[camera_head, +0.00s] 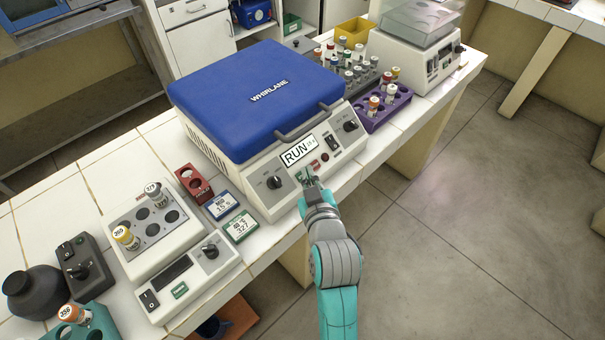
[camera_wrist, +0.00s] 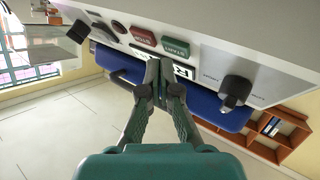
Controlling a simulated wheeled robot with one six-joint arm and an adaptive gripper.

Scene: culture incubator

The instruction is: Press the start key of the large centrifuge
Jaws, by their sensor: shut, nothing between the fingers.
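The large centrifuge (camera_head: 222,141) stands on the tiled bench with its blue WHIRLANE lid (camera_head: 255,98) shut. Its front display (camera_head: 298,152) reads RUN, with smaller characters too small to read. In the wrist view the green start key (camera_wrist: 176,47) is on the panel, beside the red key (camera_wrist: 143,37). My gripper (camera_head: 311,183) is shut and empty at the front panel, just below the display; it also shows in the wrist view (camera_wrist: 160,70). Its fingertips are close to the green key. I cannot tell whether they touch it.
A purple rack (camera_head: 394,108) and a grey rack of tubes stand to the right. Dark knobs (camera_head: 275,182) flank the keys on the panel. The floor (camera_head: 450,220) at the right is clear.

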